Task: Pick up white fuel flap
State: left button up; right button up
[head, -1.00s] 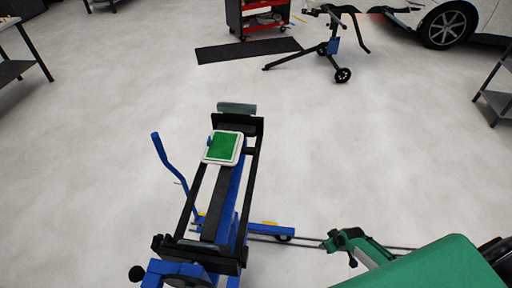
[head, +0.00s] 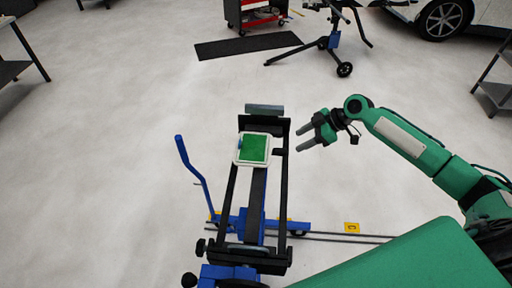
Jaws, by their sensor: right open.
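The fuel flap (head: 254,149) shows as a small rounded square with a white rim and a green face. It lies near the far end of a black and blue stand (head: 284,205). A small blue part sits at its left edge. My right gripper (head: 303,138) is to the right of the flap and apart from it. Its two grey fingers are spread, point left toward the stand, and hold nothing. My left gripper is not in view.
A blue lever (head: 193,170) rises on the stand's left side. A black mat (head: 248,46), a red tool cart (head: 254,14) and a wheeled black stand (head: 326,42) are at the back. A white car (head: 484,22) is at the top right.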

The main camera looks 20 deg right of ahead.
aim_at(279, 150)
jog(key=p+x, duration=0.1)
jog(key=x, duration=0.3)
jog(key=shift+a, duration=0.2)
jog(key=p+x, duration=0.2)
jog(key=x, duration=0.2)
jog(key=shift+w+a+p, duration=0.15)
jog(key=shift+w+p, duration=0.1)
jog(key=shift+p, duration=0.15)
jog(key=shift+a+f, duration=0.1)
jog(key=shift+f, duration=0.05)
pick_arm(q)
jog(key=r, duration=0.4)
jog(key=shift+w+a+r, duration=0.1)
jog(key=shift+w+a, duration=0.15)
pick_arm(e)
grip_shut()
